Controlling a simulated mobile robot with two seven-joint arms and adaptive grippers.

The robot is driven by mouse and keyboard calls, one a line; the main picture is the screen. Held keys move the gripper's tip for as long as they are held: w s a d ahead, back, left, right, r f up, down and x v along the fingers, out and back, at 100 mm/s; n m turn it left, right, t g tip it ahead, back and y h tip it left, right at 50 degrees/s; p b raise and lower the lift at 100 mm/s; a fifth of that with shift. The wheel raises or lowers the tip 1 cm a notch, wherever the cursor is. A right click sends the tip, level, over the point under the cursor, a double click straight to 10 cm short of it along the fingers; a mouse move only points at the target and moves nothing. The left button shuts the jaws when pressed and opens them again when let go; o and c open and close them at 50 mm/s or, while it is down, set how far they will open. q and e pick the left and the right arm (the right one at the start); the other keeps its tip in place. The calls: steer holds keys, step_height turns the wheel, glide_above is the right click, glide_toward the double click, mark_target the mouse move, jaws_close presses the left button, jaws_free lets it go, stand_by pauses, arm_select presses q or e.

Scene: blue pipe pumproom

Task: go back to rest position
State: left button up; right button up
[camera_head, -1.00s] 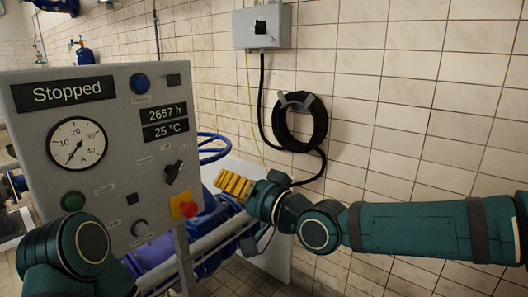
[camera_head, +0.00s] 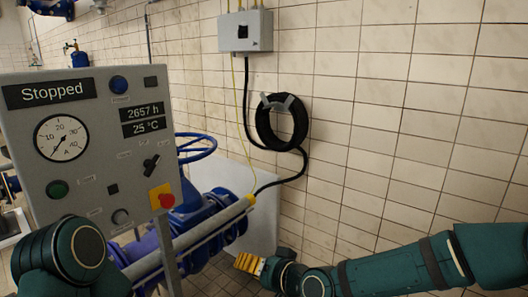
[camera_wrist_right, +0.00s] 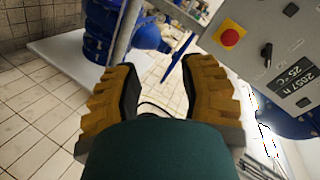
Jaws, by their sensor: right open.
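My right gripper (camera_head: 248,263) has yellow fingers and sits low in the head view, below the blue pump pipework and right of the control panel (camera_head: 95,150). In the right wrist view its two yellow fingers (camera_wrist_right: 158,92) are spread apart with nothing between them. The right arm comes in from the lower right. My left arm shows at the lower left in front of the panel, but its gripper is outside the frame.
The grey panel reads "Stopped" and carries a gauge (camera_head: 61,138) and a red button on yellow (camera_head: 161,196). A blue handwheel (camera_head: 196,147) and blue pump (camera_head: 205,215) stand behind it. A black hose coil (camera_head: 282,122) and grey box (camera_head: 245,30) are on the tiled wall.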

steer(key=s+d+f+g+h, duration=0.2)
steer(key=s+f, duration=0.1)
steer(key=f, duration=0.6)
steer(key=s+d+f+g+h, duration=0.15)
steer(key=s+f, duration=0.25)
steer(key=f, duration=0.4)
steer(key=s+d+f+g+h, duration=0.3)
steer(key=s+d+f, duration=0.6)
steer(key=s+f, duration=0.3)
steer(key=shift+d+f+m+g, duration=0.2)
steer(key=shift+f+m+g, duration=0.2)
steer(key=shift+f, duration=0.1)
